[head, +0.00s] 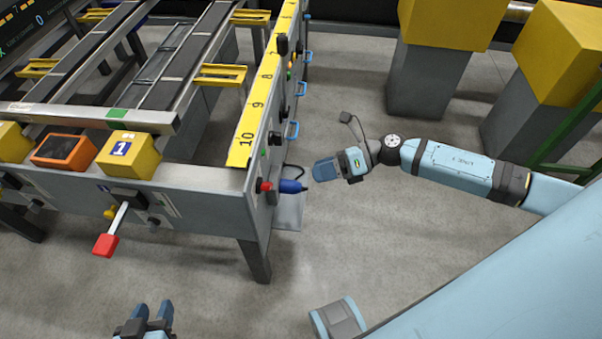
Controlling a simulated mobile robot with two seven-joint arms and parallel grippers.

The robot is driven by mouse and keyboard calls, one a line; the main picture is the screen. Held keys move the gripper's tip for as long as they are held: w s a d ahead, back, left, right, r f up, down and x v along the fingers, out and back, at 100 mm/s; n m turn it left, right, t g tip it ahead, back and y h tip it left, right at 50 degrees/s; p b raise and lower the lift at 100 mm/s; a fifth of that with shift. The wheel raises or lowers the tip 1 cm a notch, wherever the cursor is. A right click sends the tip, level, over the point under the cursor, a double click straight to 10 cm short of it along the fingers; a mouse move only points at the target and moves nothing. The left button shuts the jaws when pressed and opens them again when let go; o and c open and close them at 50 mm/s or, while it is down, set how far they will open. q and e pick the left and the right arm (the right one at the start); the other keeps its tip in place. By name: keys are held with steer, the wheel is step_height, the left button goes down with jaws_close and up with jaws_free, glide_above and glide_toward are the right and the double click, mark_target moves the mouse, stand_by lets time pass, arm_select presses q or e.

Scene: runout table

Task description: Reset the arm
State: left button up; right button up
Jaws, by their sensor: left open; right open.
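A lever with a red handle (105,244) on a pale rod sticks out, angled down, from the near end of the runout table (207,178). My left gripper (152,312) is at the bottom edge, right of and below the red handle, apart from it.
A yellow block marked 1 (128,155) and an orange device with a dark screen (63,152) sit on the table's near end. A yellow numbered strip (257,103) runs along its right side. Yellow-topped grey pedestals (428,78) stand at the back right. The middle floor is clear.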

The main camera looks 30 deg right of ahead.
arm_select(q)
steer(key=shift+r, duration=0.1)
arm_select(e)
steer(key=shift+s+d+r, duration=0.2)
steer(key=shift+d, duration=0.4)
steer(key=s+a+r+m+t+h, duration=0.2)
steer(key=a+m+t, duration=0.65)
steer(key=m, duration=0.75)
steer(key=s+f+m+g+h, duration=0.1)
steer(key=s+f+m+h, duration=0.3)
steer(key=m, duration=0.7)
steer(key=s+f+m+h, duration=0.2)
steer(key=s+m+h, duration=0.3)
steer(key=m, duration=0.6)
arm_select(q)
step_height(320, 180, up, 17)
steer(key=s+a+p, duration=0.1)
steer(key=a+p, duration=0.1)
steer(key=p, duration=2.5)
steer(key=shift+s+r+g+y, duration=0.15)
steer(key=shift+s+g+y, duration=0.15)
steer(key=shift+y, duration=0.1)
arm_select(e)
step_height(320, 180, up, 17)
steer(key=s+d+g, duration=0.1)
steer(key=s, duration=0.1)
steer(key=shift+s+f, duration=0.15)
steer(key=shift+s, duration=0.25)
